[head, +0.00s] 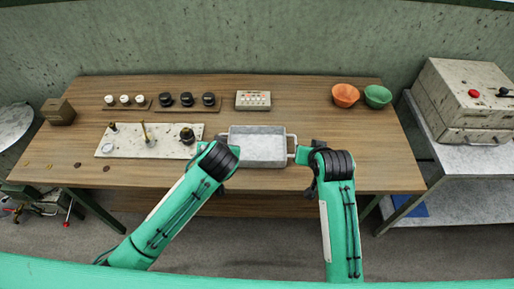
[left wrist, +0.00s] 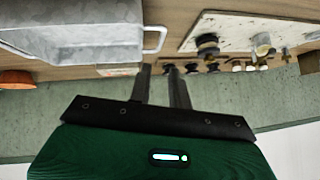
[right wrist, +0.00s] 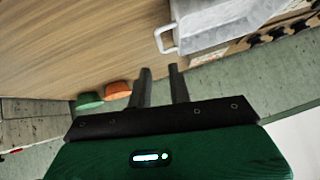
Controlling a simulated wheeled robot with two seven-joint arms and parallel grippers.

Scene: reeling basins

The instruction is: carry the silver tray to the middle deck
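The silver tray (head: 258,147), a grey rectangular metal pan with a loop handle on each short side, sits on the wooden table near its front edge. My left gripper (left wrist: 158,69) is open and empty, with the tray's left handle (left wrist: 156,40) just beyond its fingertips. My right gripper (right wrist: 160,70) is open and empty, with the right handle (right wrist: 166,40) just beyond its fingertips. In the head view my wrists largely hide both grippers. A grey metal stand (head: 470,160) at the right has a top and a lower deck; I cannot tell which is the middle deck.
A speckled board (head: 125,150) with fittings lies left of the tray. A button box (head: 253,100) and rows of knobs stand behind. Orange (head: 345,95) and green (head: 378,96) bowls sit at the back right. A worn machine box (head: 465,100) occupies the stand's top.

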